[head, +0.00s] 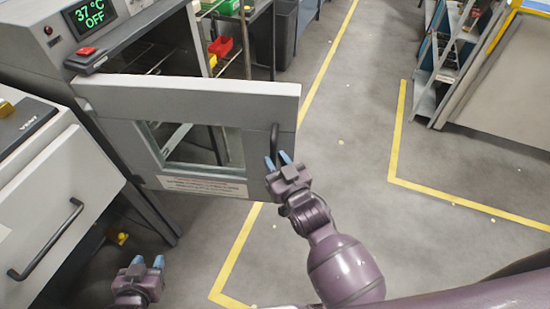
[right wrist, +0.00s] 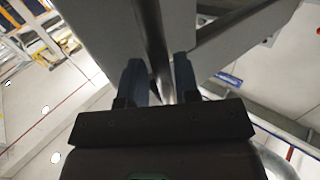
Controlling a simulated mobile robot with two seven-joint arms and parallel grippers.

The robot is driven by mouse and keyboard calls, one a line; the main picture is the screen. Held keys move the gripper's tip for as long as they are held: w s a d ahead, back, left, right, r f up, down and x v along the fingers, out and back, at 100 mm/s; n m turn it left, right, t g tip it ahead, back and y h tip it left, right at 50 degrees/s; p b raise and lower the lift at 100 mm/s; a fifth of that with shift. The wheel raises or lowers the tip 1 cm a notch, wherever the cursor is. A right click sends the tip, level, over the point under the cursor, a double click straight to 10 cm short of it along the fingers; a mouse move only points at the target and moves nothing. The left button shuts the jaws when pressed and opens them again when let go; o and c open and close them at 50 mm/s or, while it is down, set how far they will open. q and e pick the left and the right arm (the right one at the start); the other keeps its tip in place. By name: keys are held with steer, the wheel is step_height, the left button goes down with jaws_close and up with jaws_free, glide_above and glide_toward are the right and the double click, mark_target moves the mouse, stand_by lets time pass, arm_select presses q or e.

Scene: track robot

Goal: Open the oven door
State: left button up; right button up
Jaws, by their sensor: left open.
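The oven (head: 45,45) stands at upper left with a display reading 37 °C OFF. Its grey door (head: 185,100), with a window, is swung out from the oven, and part of the inside shows behind it. The dark vertical handle (head: 275,138) is near the door's free edge. My right gripper (head: 278,161) is at the handle's lower end. In the right wrist view the handle bar (right wrist: 152,35) runs between its two blue fingers (right wrist: 160,80), which look apart, with gaps beside the bar. My left gripper (head: 148,262) is open and empty, low at left, away from the door.
A white cabinet (head: 60,180) with a dark handle stands at left, near my left gripper. A red-topped device (head: 86,58) sits on the oven's edge. Shelves with bins and a dark trash bin (head: 285,35) are behind the door. Grey floor with yellow lines is clear at right.

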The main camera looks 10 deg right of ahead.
steer(key=v, duration=0.9)
steer(key=shift+s+d+b, duration=0.15)
steer(key=shift+s+b, duration=0.15)
steer(key=shift+b, duration=0.1)
